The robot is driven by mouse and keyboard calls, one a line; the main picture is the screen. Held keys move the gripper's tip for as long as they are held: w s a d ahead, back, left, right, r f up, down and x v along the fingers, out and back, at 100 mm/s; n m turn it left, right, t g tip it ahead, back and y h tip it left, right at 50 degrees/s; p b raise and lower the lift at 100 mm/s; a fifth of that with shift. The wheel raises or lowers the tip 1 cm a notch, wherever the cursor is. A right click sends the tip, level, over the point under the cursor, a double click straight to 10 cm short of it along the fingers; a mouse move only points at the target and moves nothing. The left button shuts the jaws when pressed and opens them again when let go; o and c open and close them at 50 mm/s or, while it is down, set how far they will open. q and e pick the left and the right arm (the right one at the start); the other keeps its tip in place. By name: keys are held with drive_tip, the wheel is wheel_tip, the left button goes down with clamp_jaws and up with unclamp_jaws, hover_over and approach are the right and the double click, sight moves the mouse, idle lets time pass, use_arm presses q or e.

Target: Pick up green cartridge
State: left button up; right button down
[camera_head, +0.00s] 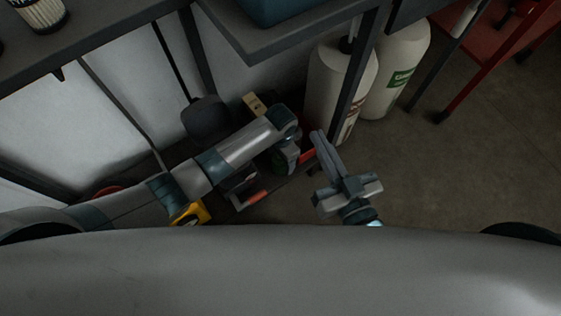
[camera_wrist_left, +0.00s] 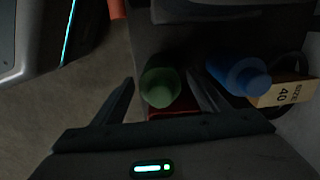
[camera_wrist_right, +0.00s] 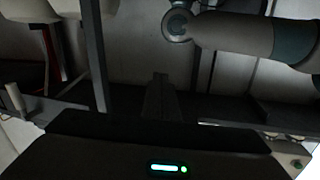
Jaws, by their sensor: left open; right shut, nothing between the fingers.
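The green cartridge (camera_wrist_left: 160,88) shows in the left wrist view as a green cylinder with a round end, standing between the spread fingers of my left gripper (camera_wrist_left: 160,78). The fingers are open on either side of it; whether they touch it I cannot tell. In the head view my left gripper (camera_head: 287,158) hangs below its wrist, and the cartridge is mostly hidden in the dark there. My right gripper (camera_head: 319,137) is shut and empty, just right of the left one. Its closed fingers (camera_wrist_right: 160,78) also show in the right wrist view.
White gas cylinders (camera_head: 335,85) stand behind a dark rack post. Shelves (camera_head: 100,50) overhang at the upper left. The floor (camera_head: 470,170) at right is clear.

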use_arm(q)
drive_tip(key=c, duration=1.3)
drive_tip(key=shift+r, duration=0.1)
